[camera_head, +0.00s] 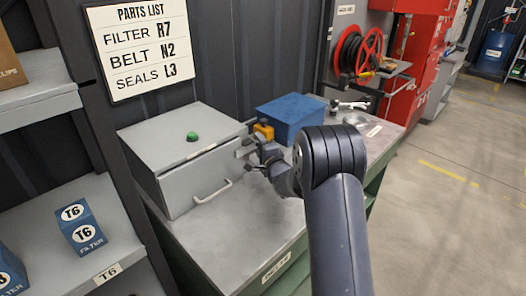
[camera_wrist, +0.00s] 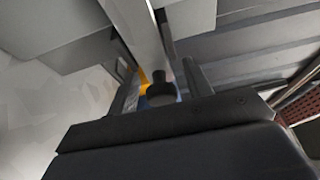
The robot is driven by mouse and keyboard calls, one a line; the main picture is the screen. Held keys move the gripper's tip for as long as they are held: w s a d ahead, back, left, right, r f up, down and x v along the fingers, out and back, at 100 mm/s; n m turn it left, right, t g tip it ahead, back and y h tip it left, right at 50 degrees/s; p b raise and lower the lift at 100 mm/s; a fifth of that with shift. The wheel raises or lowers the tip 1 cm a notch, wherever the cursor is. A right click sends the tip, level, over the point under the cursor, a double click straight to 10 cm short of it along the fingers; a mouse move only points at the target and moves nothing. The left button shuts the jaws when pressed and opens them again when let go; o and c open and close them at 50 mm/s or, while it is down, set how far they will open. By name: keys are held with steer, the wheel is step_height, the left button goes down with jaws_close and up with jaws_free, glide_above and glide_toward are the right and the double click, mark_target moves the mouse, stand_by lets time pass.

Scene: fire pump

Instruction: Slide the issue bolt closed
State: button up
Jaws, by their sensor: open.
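A grey metal box (camera_head: 190,165) with a green button (camera_head: 192,136) on its lid and a pale front handle (camera_head: 212,192) stands on the bench. At its right front corner a small light metal fitting (camera_head: 244,149) shows, which may be the issue bolt; my gripper partly hides it. My gripper (camera_head: 262,158) is at that corner, beside a yellow piece (camera_head: 264,131). In the wrist view my gripper (camera_wrist: 160,92) is open, with a dark round knob (camera_wrist: 161,93) between its fingers. A light metal bar (camera_wrist: 140,30) runs above it. I cannot tell whether the fingers touch the knob.
A blue box (camera_head: 290,116) stands on the bench behind my gripper. A parts list sign (camera_head: 139,44) hangs on the wall. Shelves with blue filter boxes (camera_head: 80,225) stand at the left. The bench top (camera_head: 225,248) in front of the grey box is clear.

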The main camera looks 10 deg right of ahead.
steer(key=b+v, duration=0.2)
steer(key=v, duration=0.8)
steer(key=shift+s, duration=0.3)
steer(key=p+x, duration=0.2)
steer(key=x, duration=0.9)
steer(key=shift+w+d+p, duration=0.35)
steer(key=shift+d, duration=0.25)
steer(key=shift+s+a, duration=0.1)
